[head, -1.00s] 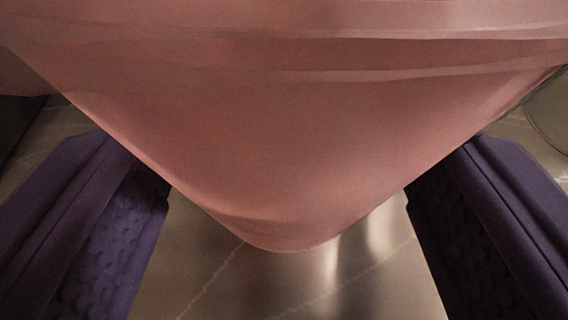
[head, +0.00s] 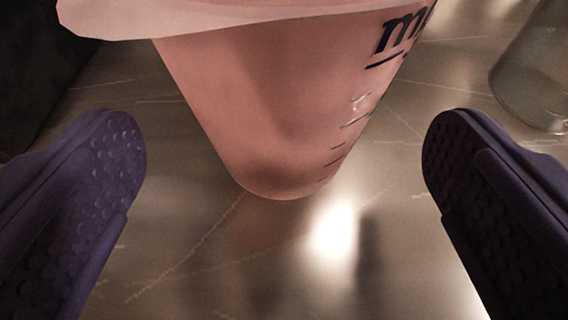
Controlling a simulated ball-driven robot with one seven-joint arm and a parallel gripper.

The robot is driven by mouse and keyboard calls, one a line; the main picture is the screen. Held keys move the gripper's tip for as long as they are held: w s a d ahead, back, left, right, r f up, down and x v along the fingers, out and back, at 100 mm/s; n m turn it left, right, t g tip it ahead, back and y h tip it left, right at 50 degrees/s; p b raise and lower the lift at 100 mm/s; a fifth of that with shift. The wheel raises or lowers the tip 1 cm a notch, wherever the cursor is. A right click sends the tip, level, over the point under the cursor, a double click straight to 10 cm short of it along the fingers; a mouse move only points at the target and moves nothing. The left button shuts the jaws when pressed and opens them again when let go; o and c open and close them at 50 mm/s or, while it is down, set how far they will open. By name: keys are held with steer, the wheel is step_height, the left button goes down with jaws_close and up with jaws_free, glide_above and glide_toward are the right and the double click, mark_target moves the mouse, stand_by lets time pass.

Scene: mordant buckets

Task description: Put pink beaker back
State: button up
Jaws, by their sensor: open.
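The pink beaker (head: 275,110) is at the top middle of the head view, standing on the marbled surface. It narrows toward its rounded base, and dark markings with graduation lines show on its right side. Its top is cut off by the frame. A pale pink rim or lip (head: 215,20) shows at its upper left. My gripper (head: 284,155) is open, with one purple finger on each side of the picture. Clear gaps separate both fingers from the beaker, and nothing is held.
A clear glass vessel (head: 535,75) stands at the upper right, partly cut off. A dark upright object or wall (head: 40,70) is at the upper left. The marbled surface (head: 240,265) is bare between the fingers and in front of the beaker.

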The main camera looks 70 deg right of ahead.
steer(key=p+v, duration=0.2)
steer(key=v, duration=0.7)
steer(key=w+a+r+n+t+y, duration=0.1)
steer(key=w+a+r+t+y, duration=0.2)
steer(key=w+r, duration=0.35)
steer(key=w+a+r+t+y, duration=0.2)
steer(key=w+a+r+t, duration=0.15)
steer(key=w, duration=0.55)
steer(key=w+a+r+n+t+y, duration=0.1)
steer(key=w+a+r+n+y, duration=0.2)
steer(key=r, duration=0.6)
steer(key=w+a+r+n+t+y, duration=0.2)
steer(key=a+r, duration=0.2)
steer(key=r, duration=0.5)
steer(key=s+a+r+n+y, duration=0.2)
steer(key=r, duration=0.7)
steer(key=s+a+r+n+y, duration=0.2)
steer(key=s+a+r+n, duration=0.1)
steer(key=r, duration=0.6)
steer(key=s+d+r+n+h, duration=0.1)
steer(key=s+d+r+n, duration=0.1)
steer(key=s+r, duration=1)
steer(key=shift+r+t, duration=0.35)
steer(key=shift+r, duration=0.25)
